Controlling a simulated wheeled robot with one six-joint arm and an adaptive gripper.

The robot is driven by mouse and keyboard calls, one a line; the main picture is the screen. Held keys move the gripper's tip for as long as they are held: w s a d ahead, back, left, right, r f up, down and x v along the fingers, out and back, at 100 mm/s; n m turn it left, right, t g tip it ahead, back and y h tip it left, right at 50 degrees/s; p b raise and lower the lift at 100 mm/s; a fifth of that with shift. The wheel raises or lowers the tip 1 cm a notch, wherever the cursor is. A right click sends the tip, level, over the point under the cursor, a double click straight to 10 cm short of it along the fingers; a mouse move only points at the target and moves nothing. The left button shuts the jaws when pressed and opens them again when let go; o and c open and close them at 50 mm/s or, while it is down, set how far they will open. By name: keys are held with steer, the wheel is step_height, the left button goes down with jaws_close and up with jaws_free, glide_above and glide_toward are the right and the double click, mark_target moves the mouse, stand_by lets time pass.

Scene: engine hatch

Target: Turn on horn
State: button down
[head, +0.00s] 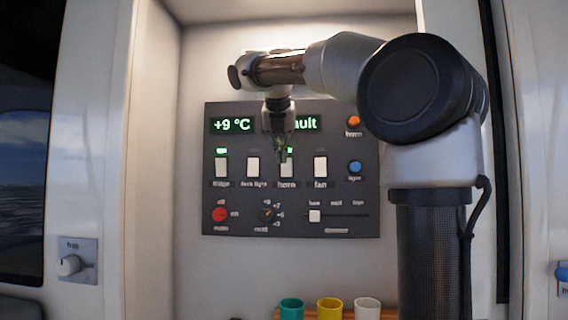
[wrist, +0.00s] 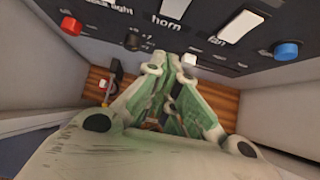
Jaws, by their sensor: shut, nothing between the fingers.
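The dark control panel (head: 340,190) on the back wall has a row of white rocker switches. The horn switch (head: 287,168) is the third from the left, above the label "horn". A small lamp above it (head: 290,150) glows green. In the wrist view the white horn switch (wrist: 175,8) is at the top edge, partly cut off. My gripper (head: 281,157) points down in front of the panel, partly covering the horn switch's left edge and the display. Its fingers (wrist: 172,64) are shut and empty, below the horn label in the wrist view. I cannot tell whether they touch the panel.
The bilge switch (head: 222,168), deck light switch (head: 253,167) and fan switch (head: 320,167) flank the horn switch. The bilge lamp is green. A red knob (head: 220,214), a slider (head: 315,216), and orange (head: 354,121) and blue (head: 355,167) buttons are nearby. Cups stand below.

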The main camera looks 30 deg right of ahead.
steer(key=v, duration=0.3)
steer(key=shift+s+a, duration=0.2)
steer(key=shift+s, duration=0.15)
steer(key=s+a+f+m+g+y, duration=0.1)
steer(key=s+a+f+m+y, duration=0.15)
steer(key=f+m, duration=0.75)
steer(key=s+a+f+m+g+y, duration=0.1)
steer(key=s+f+m, duration=0.2)
steer(key=f+m, duration=0.7)
steer(key=s+d+f+m+y, duration=0.1)
steer(key=s+d+f+m, duration=0.2)
steer(key=s+f+m, duration=0.6)
steer(key=s+f, duration=0.8)
steer(key=s, duration=0.2)
